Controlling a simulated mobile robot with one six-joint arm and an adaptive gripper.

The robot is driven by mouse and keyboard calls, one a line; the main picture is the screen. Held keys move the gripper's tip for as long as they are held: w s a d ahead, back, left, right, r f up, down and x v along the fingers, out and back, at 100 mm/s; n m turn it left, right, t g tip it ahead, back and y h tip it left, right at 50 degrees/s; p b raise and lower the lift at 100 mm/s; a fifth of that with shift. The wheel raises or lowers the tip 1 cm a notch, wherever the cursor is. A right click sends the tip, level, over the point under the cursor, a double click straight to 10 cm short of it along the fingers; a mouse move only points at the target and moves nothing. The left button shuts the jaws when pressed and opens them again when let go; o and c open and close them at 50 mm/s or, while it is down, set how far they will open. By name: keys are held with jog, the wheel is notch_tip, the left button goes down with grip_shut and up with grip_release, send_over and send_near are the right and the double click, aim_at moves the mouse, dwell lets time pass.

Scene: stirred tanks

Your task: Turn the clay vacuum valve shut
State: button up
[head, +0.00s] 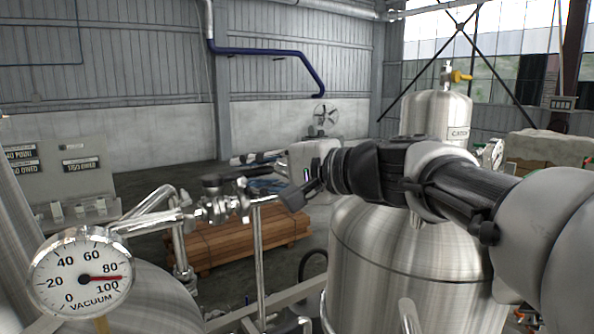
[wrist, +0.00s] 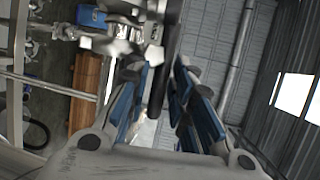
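The vacuum valve (head: 222,208) is a metal fitting on the pipe right of the vacuum gauge in the head view. A dark lever runs from it towards my gripper (head: 277,180). I see no clay colour on it. In the wrist view, the metal fitting (wrist: 128,40) is at the top, and a dark bar (wrist: 162,80), seemingly the lever, lies between the blue-padded fingers of my gripper (wrist: 160,72). The fingers stand apart, and I see no firm grip on the bar. In the head view my gripper's far side is hidden.
The round vacuum gauge (head: 83,279) has its red needle between 80 and 100. A steel tank (head: 400,265) stands below my arm, with a smaller vessel (head: 436,114) and yellow-handled valve (head: 459,76) behind. Wooden planks (head: 230,245) lie on the floor beyond the pipework.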

jog(key=shift+a, duration=0.1)
jog(key=shift+c, duration=0.2)
grip_shut()
dwell(0.5)
